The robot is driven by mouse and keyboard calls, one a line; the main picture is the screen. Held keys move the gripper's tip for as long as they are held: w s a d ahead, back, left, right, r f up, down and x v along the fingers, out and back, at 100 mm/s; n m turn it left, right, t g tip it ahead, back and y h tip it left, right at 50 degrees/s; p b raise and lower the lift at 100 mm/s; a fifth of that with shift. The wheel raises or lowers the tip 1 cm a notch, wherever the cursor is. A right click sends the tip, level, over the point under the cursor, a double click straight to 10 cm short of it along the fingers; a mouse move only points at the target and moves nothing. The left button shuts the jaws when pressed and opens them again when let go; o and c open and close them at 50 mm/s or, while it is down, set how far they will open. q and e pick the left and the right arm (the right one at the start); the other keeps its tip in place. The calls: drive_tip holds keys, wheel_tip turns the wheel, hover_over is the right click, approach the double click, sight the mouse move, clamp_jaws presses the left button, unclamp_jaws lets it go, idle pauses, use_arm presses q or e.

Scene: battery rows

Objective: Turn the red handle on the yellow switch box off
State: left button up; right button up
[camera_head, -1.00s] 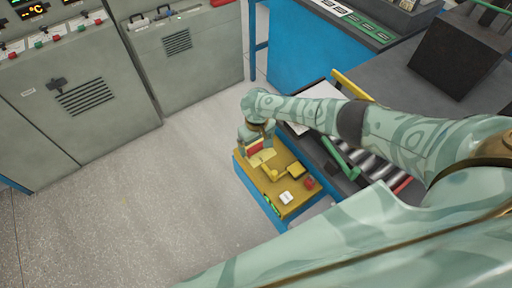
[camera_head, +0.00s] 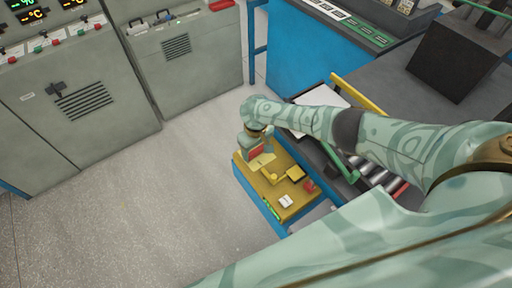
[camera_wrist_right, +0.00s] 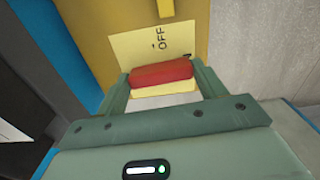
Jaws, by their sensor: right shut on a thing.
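The yellow switch box (camera_head: 262,189) stands low beside the dark bench, near the middle of the head view. Its red handle (camera_wrist_right: 162,73) lies between the fingers of my right gripper (camera_wrist_right: 163,78) in the right wrist view. The right gripper is shut on the handle. A pale plate marked OFF (camera_wrist_right: 150,42) lies just beyond the handle. In the head view my right gripper (camera_head: 257,148) is over the far left end of the box and partly covers the handle. My left gripper is not in view.
The box top also carries a yellow raised part (camera_head: 295,173), a red knob (camera_head: 309,186) and a white piece (camera_head: 286,201). A bench with rollers (camera_head: 378,172) stands to the right. Grey cabinets (camera_head: 80,105) are at the back left. Open floor (camera_head: 130,210) lies left.

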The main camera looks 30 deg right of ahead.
drive_tip(key=n+p, duration=0.1)
drive_tip(key=n, duration=0.6)
drive_tip(key=shift+s+n, duration=0.1)
drive_tip(key=shift+n, duration=0.2)
drive_tip(key=n, duration=0.4)
drive_tip(key=shift+d+p, duration=0.1)
drive_tip(key=shift+p, duration=0.2)
drive_tip(key=n, duration=0.5)
drive_tip(key=shift+n, duration=0.4)
drive_tip(key=o, duration=1)
drive_tip(key=shift+d, duration=0.1)
